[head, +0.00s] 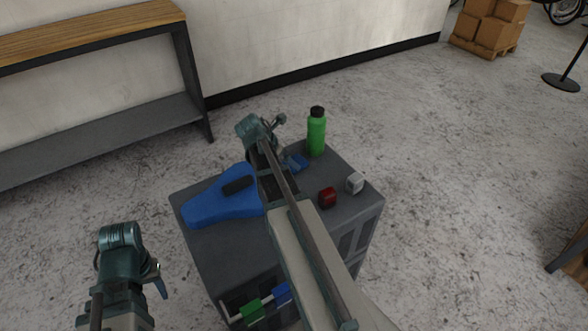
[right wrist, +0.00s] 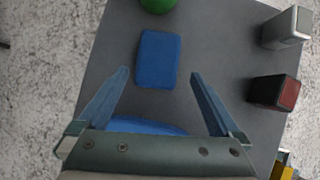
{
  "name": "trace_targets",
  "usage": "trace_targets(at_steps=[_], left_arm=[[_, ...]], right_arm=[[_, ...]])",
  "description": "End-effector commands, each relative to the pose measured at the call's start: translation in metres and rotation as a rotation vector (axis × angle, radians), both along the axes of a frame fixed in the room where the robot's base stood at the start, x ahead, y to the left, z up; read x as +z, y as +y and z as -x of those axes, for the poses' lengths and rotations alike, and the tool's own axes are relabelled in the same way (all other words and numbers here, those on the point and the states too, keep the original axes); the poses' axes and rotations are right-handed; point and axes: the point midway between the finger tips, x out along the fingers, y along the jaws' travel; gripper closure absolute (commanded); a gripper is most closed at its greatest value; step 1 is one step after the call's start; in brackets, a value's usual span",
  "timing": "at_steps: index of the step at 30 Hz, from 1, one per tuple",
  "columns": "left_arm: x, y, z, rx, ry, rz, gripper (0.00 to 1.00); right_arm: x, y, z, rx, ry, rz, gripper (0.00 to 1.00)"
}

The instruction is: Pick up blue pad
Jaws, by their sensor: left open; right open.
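The blue pad (head: 297,163) is a small, flat block lying on the grey cabinet top (head: 230,235), partly behind my right arm in the head view. In the right wrist view the blue pad (right wrist: 158,58) lies ahead, between the lines of the two fingers. My right gripper (right wrist: 160,74) is open and empty above the cabinet top; its height over the pad is hard to judge. In the head view it is largely hidden by its own arm. My left gripper (head: 158,280) is open, off the cabinet's left side, over the floor.
A blue bike saddle (head: 215,203) lies left of the pad. A green bottle (head: 316,133) stands behind it at right. A red light (head: 327,197) and a white light (head: 354,183) sit to the right. A bench (head: 100,120) stands at the wall.

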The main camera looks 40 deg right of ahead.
Motion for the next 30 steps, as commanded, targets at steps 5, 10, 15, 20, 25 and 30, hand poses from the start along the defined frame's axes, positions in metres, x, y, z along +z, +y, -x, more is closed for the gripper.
trace_targets(at_steps=[5, 10, 15, 20, 25, 30], left_arm=[[-0.008, 0.0, 0.0, 0.0, 0.0, 0.0, 0.5], [-0.026, 0.0, 0.0, 0.0, 0.0, 0.0, 0.5], [-0.041, 0.0, 0.0, 0.0, 0.0, 0.0, 0.5], [-0.04, 0.0, 0.0, 0.0, 0.0, 0.0, 0.5], [-0.039, 0.0, 0.0, 0.0, 0.0, 0.0, 0.5], [-0.039, 0.0, 0.0, 0.0, 0.0, 0.0, 0.5]], right_arm=[[-0.008, -0.006, -0.002, 0.0, 0.0, 0.0, 0.0], [-0.026, -0.021, -0.006, -0.002, -0.001, 0.0, 0.0], [-0.041, -0.031, -0.007, 0.001, -0.001, -0.001, 0.0], [-0.04, -0.032, -0.006, 0.001, 0.0, -0.001, 0.0], [-0.04, -0.032, -0.006, 0.001, 0.0, 0.0, 0.13], [-0.04, -0.032, -0.006, 0.001, -0.001, 0.0, 0.43]])
